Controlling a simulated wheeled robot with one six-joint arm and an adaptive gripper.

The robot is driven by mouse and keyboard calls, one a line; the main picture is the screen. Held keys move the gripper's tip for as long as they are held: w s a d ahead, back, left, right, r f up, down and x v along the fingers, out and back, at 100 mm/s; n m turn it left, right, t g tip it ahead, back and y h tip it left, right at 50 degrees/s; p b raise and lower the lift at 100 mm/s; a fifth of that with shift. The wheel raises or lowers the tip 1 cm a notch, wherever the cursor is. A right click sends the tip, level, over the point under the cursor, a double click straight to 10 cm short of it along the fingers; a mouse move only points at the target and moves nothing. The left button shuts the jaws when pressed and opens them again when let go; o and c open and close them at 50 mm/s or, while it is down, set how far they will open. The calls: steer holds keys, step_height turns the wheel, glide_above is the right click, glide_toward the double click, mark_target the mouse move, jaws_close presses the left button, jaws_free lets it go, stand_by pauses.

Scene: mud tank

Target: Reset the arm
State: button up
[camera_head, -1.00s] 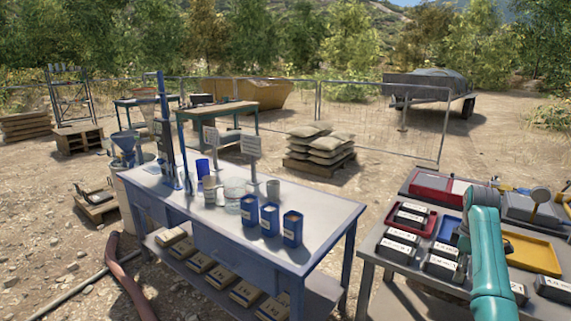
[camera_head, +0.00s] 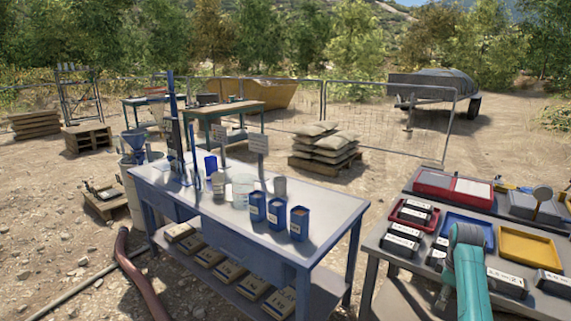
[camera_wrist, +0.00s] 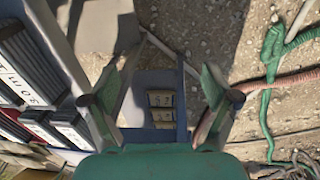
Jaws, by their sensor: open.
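My gripper (camera_wrist: 162,85) is open and empty in the wrist view, its two fingers spread wide with nothing between them. Below the gap, several labelled tan boxes (camera_wrist: 160,110) lie on a lower shelf, well beyond the fingertips. In the head view my teal arm (camera_head: 470,280) shows at the lower right, over the near part of the grey table (camera_head: 375,240). The gripper itself is out of sight there.
The grey table bears black labelled boxes (camera_head: 401,247), a red tray, a blue tray (camera_head: 468,221) and a yellow tray (camera_head: 530,235). A blue bench (camera_head: 330,203) with blue containers (camera_head: 299,224) stands to the left. Hoses (camera_wrist: 280,84) lie on the ground. A gap separates bench and table.

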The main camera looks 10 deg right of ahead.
steer(key=s+a+f+m+t+h, duration=0.1)
steer(key=s+a+f+t, duration=0.15)
steer(key=a+f, duration=0.7)
steer(key=s+a+f+m+t, duration=0.1)
steer(key=s+a+f, duration=0.4)
steer(key=f, duration=0.7)
steer(key=s+a+f+m+t, duration=0.1)
steer(key=s+a+f+t, duration=0.15)
steer(key=s+a, duration=0.45)
steer(key=s+a+f+m+t, duration=0.1)
steer(key=s+a+f, duration=0.2)
steer(key=s+a, duration=0.4)
steer(key=s+a+r+m+t, duration=0.1)
steer(key=s+a+r+t, duration=0.1)
steer(key=s+a+r, duration=0.45)
steer(key=s+a+r+m+t, duration=0.1)
steer(key=s+a+r, duration=0.15)
steer(key=s, duration=0.65)
steer(key=s+a+r+t, duration=0.2)
steer(key=s+r, duration=0.4)
steer(key=r, duration=0.4)
steer(key=s+a+r+m+t+y, duration=0.1)
steer(key=s+a+r, duration=0.1)
steer(key=s+r, duration=0.5)
step_height(320, 180, up, 3)
steer(key=shift+s+a+f+m+t+y, duration=0.15)
steer(key=shift+s+a+m+t+y, duration=0.15)
steer(key=shift+t, duration=0.1)
